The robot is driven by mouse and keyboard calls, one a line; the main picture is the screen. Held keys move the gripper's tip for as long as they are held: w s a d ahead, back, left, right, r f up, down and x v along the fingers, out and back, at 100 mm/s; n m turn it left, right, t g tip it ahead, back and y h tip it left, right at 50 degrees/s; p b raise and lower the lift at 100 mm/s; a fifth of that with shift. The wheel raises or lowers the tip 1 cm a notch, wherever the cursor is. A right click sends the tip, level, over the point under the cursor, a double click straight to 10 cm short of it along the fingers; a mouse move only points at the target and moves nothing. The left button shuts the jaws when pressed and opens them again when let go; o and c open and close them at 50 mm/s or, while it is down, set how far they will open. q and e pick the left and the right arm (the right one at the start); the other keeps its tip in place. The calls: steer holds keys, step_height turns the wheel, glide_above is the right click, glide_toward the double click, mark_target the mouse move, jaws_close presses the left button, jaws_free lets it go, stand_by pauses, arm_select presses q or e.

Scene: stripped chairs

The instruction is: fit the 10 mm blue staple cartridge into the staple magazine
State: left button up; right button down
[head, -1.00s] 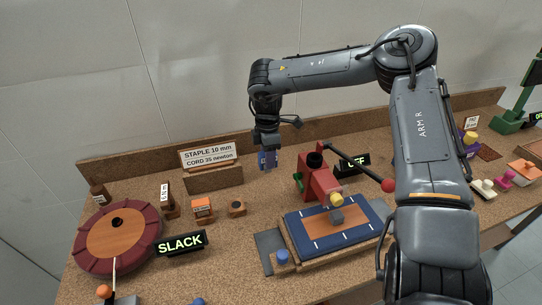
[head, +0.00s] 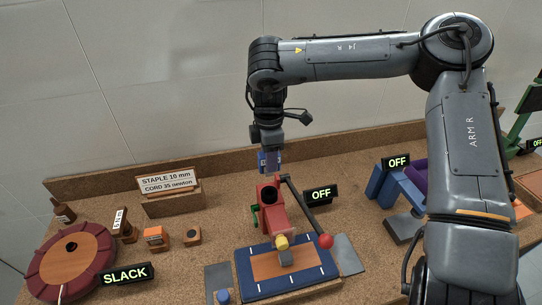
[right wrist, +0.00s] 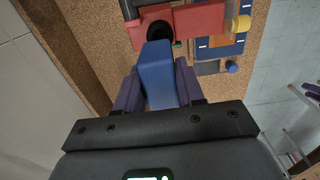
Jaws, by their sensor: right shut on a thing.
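My right gripper (head: 270,156) is shut on the blue staple cartridge (head: 264,163), which hangs just above the red stapler (head: 278,218). In the right wrist view the purple fingers (right wrist: 158,90) grip the blue cartridge (right wrist: 158,72) from both sides. Its far end lies close to the stapler's dark round opening (right wrist: 159,30) and partly overlaps it; I cannot tell whether they touch. The dark opening also shows at the stapler's top in the head view (head: 269,194). The 10 mm marking on the cartridge cannot be read. My left gripper is not in view.
A lever with a red ball (head: 326,241) stands right of the stapler, beside an OFF display (head: 321,194). A blue-edged board (head: 246,282) lies in front.

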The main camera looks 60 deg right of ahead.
mark_target(269, 175)
steer(key=shift+a, duration=0.1)
steer(key=shift+f+b, duration=1.25)
steer(key=shift+f, duration=0.75)
steer(key=shift+f+b, duration=0.55)
steer(key=shift+f, duration=0.3)
steer(key=shift+f, duration=0.15)
